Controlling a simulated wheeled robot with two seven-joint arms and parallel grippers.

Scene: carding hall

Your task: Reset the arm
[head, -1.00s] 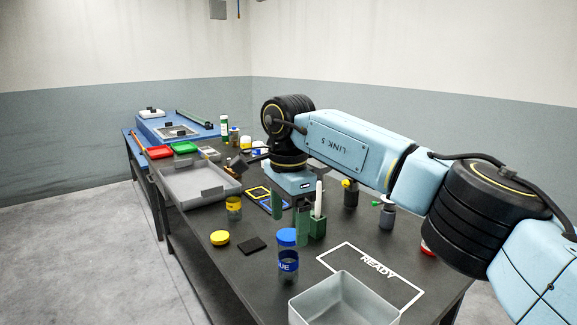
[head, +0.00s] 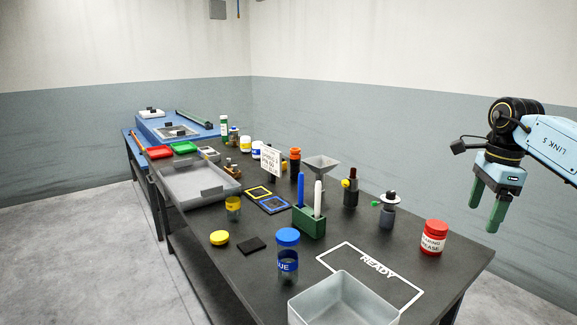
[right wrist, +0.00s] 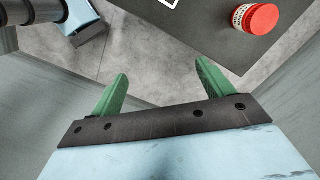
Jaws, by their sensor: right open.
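My right gripper (head: 484,208) is at the right of the head view, past the right edge of the dark table (head: 215,268). Its two green fingers point down, apart, with nothing between them. In the right wrist view the open green fingers (right wrist: 160,92) are over grey floor and the table's edge. My left gripper is not in the head view. No object is in contact with the right gripper.
A red-lidded jar (head: 433,238) stands near the table's right edge, closest to the gripper. The white READY outline (head: 333,262) is empty.

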